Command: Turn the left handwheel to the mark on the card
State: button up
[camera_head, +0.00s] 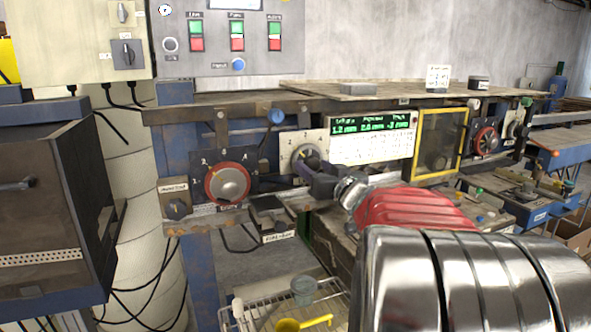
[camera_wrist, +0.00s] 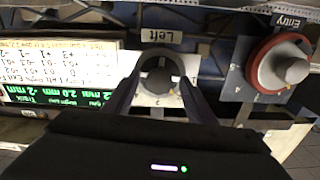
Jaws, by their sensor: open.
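The left handwheel (camera_head: 305,156) is a small grey wheel on a light square dial plate. In the wrist view the handwheel (camera_wrist: 158,76) sits below a tag reading "Left", upside down there. My gripper (camera_head: 314,176) reaches toward it from the front right. In the wrist view my gripper (camera_wrist: 159,80) is open, with one dark finger on each side of the wheel. I cannot tell whether the fingers touch it. The card (camera_head: 370,149), white with printed rows, hangs under the green-lit display; the card (camera_wrist: 55,68) also shows in the wrist view.
A red-rimmed "Entry" handwheel (camera_head: 228,183) is to the left of my gripper. A green-lit display (camera_head: 372,123) and a yellow-framed window (camera_head: 440,141) are on the right. A black box (camera_head: 268,214) juts out below. A wire basket (camera_head: 290,308) stands lower down.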

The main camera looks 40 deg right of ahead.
jog(key=c, duration=1)
jog(key=shift+a, duration=0.2)
jog(key=shift+c, duration=0.2)
jog(key=shift+d, duration=0.1)
jog(key=shift+r, duration=0.1)
jog(key=shift+r+n, duration=0.1)
jog(key=shift+n, duration=0.4)
jog(key=n, duration=0.3)
jog(key=shift+r+n, duration=0.1)
jog(key=shift+n, duration=2)
